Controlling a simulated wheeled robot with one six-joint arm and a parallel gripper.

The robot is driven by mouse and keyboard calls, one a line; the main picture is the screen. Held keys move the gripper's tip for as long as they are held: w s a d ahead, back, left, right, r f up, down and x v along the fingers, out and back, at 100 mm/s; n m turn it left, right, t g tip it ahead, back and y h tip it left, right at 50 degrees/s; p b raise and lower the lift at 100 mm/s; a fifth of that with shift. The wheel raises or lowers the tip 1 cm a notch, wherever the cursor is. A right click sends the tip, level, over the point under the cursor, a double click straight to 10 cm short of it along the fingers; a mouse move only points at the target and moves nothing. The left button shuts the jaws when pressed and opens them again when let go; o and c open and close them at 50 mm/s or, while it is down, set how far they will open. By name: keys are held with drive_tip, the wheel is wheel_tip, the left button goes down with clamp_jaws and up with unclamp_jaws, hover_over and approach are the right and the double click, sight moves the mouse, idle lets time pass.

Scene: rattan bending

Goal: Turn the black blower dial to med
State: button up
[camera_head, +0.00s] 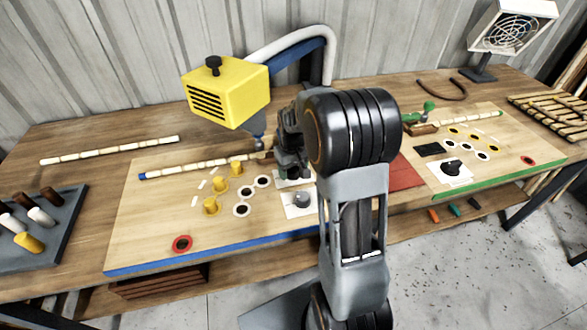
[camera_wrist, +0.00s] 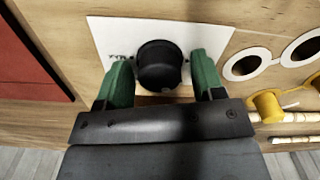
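The black dial (camera_wrist: 160,66) sits on a white plate (camera_wrist: 112,36) with small dark lettering too small to read. My gripper (camera_wrist: 162,75) has two green fingers, one on each side of the dial. A gap shows between each finger and the dial, so it is open and not clamped on it. In the head view my gripper (camera_head: 290,165) is low over the left board, beside a white plate, and my arm hides much of this area. The yellow blower box (camera_head: 226,92) has a black knob (camera_head: 213,65) on top.
A grey dial (camera_head: 301,199) on a white plate lies nearer on the left board. White-ringed holes (camera_wrist: 247,65) and yellow pegs (camera_head: 236,168) are close by. A red mat (camera_head: 407,174) and a right board with another black dial (camera_head: 452,166) are to the right.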

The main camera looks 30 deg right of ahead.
drive_tip(key=c, duration=0.8)
drive_tip(key=shift+m, duration=0.3)
drive_tip(key=m, duration=0.5)
drive_tip(key=shift+m, duration=0.3)
drive_tip(key=m, duration=0.5)
drive_tip(key=shift+d, duration=0.1)
drive_tip(key=shift+m, duration=0.5)
drive_tip(key=o, duration=0.9)
drive_tip(key=shift+o, duration=0.2)
drive_tip(key=shift+r, duration=0.1)
